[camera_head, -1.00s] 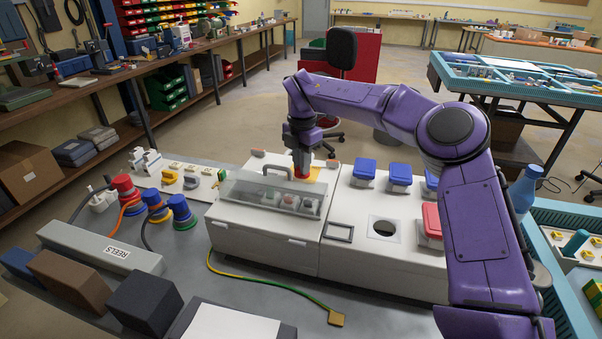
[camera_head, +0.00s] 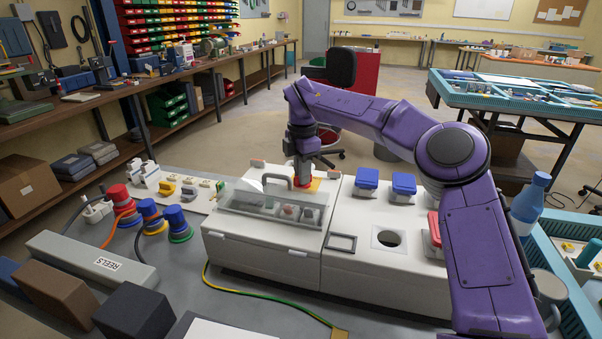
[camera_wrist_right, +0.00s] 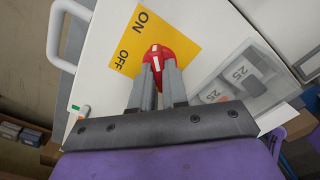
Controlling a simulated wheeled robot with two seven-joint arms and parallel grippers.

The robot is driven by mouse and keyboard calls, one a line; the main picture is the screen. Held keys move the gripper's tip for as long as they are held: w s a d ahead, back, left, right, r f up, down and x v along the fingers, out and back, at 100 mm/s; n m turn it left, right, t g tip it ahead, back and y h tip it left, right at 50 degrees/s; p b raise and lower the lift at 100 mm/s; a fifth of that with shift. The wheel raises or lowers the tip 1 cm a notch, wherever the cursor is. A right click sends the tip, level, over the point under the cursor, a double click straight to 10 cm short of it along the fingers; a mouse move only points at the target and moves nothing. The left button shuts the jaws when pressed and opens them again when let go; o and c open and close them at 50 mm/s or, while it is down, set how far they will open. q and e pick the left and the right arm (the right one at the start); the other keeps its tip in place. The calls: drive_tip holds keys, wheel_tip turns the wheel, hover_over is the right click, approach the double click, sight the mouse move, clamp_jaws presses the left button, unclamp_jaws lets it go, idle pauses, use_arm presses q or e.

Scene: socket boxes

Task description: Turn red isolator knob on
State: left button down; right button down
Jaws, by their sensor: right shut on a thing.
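The red isolator knob (camera_wrist_right: 171,50) sits on a yellow plate (camera_wrist_right: 128,42) marked ON and OFF, on the white box. In the right wrist view my right gripper (camera_wrist_right: 158,68) is shut on the knob, one finger on each side. White marks show on the knob's face, but I cannot tell clearly which label it points at. In the head view the right gripper (camera_head: 303,181) reaches down to the top of the white box (camera_head: 262,247), behind its clear cover; the knob is mostly hidden there. My left gripper is not in view.
Blue-lidded sockets (camera_head: 366,181) and a red-lidded one (camera_head: 434,228) are on the box's right part, near my right arm. Blue and red plugs (camera_head: 179,222) stand at the left. A green-yellow cable (camera_head: 262,301) lies in front. A blue bottle (camera_head: 529,203) stands at the right.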

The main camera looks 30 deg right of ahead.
drive_tip(key=shift+d+f, duration=0.1)
drive_tip(key=shift+d, duration=0.05)
drive_tip(key=c, duration=1.1)
unclamp_jaws()
drive_tip(key=shift+c, duration=0.2)
drive_tip(key=shift+d, duration=0.15)
drive_tip(key=shift+r, duration=0.25)
wheel_tip(320, 180, up, 10)
drive_tip(key=p, duration=0.1)
drive_tip(key=shift+p, duration=0.35)
